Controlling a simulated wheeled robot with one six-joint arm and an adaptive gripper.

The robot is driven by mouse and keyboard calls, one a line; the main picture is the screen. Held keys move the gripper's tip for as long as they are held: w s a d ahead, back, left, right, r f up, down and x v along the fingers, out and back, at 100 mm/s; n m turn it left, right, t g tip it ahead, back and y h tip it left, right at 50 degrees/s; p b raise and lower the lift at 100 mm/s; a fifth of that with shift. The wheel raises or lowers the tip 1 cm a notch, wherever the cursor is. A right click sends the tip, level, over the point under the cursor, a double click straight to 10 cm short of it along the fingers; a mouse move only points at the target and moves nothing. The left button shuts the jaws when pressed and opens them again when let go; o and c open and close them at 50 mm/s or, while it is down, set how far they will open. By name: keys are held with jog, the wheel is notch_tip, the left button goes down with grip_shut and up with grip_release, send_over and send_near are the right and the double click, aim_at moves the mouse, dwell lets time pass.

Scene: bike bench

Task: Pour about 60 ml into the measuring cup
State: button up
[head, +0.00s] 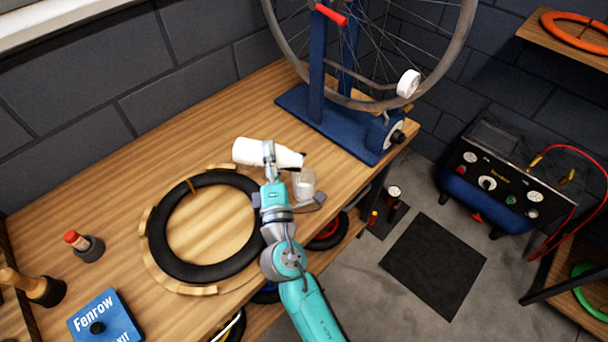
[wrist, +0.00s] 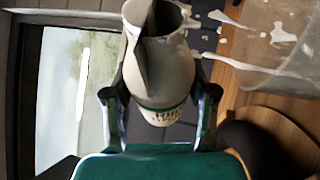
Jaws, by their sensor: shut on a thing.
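My gripper (head: 269,158) is shut on a white bottle (head: 248,150) above the bench. The bottle lies nearly on its side, its dark end pointing right. In the wrist view the bottle (wrist: 165,72) sits between my two fingers and shows a green band and dark print. The clear measuring cup (head: 304,181) stands on the bench just right of my gripper, close below the bottle's dark end. Part of the cup (wrist: 262,60) shows in the wrist view, with white streaks and drops between it and the bottle's mouth. The level in the cup cannot be read.
A black tire (head: 168,259) on a wooden ring lies left of my arm. A blue truing stand (head: 300,105) with a wheel is behind the cup. The bench's right edge is near the cup.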

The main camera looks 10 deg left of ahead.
jog(key=shift+r, duration=0.1)
dwell(0.3)
jog(key=shift+s+d+m, duration=0.1)
jog(key=shift+s+m, duration=0.05)
jog(key=shift+m, duration=0.15)
jog(key=shift+d+r+t, duration=0.1)
jog(key=shift+t, duration=0.2)
dwell(0.3)
jog(key=shift+f+n+g+y, duration=0.3)
jog(key=shift+f+n+g, duration=0.35)
jog(key=shift+n, duration=0.65)
jog(key=shift+a+f, duration=0.2)
jog(key=shift+a+f+n+g, duration=0.25)
jog(key=shift+n+g, duration=0.05)
jog(key=shift+n, duration=0.35)
jog(key=shift+a+f+n+g, duration=0.2)
jog(key=shift+n+g, duration=0.05)
jog(key=shift+n, duration=0.4)
jog(key=shift+d+r+n+g, duration=0.1)
jog(key=shift+r+n+g, duration=0.2)
jog(key=shift+r+n, duration=0.5)
jog(key=shift+r, duration=0.1)
